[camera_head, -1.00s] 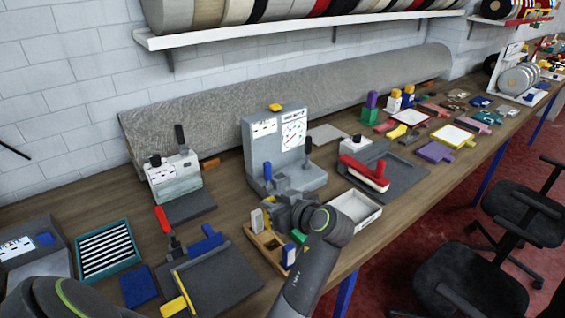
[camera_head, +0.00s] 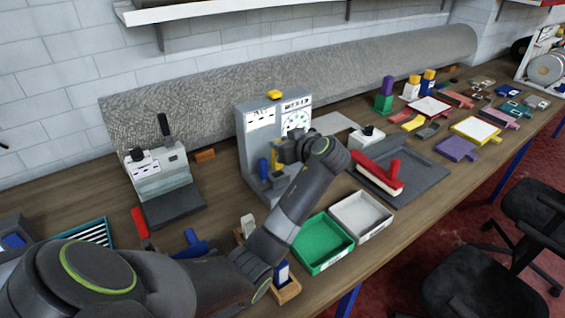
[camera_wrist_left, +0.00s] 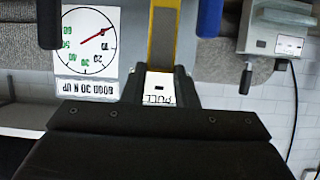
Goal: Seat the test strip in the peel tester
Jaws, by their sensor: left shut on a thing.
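The peel tester (camera_head: 255,125) is a grey machine with a dial, standing at mid-bench. Its blue handle (camera_head: 263,167) is left of my left gripper (camera_head: 284,152), which is in front of the tester's face. In the left wrist view, the left gripper (camera_wrist_left: 165,85) is shut on the test strip (camera_wrist_left: 165,35), a grey strip with yellow edges and a white "PULL" label. The strip extends away from the fingers, between the blue handle (camera_wrist_left: 209,18) and a dark handle (camera_wrist_left: 48,20). Whether it touches the tester is unclear. My right gripper is out of view.
A wooden rack (camera_head: 288,293) is partly hidden under my left arm. A green tray (camera_head: 322,243) and a white tray (camera_head: 362,215) stand to its right. A grey press-like device (camera_head: 158,175) stands left of the tester. A grey rug roll (camera_head: 200,95) lies behind.

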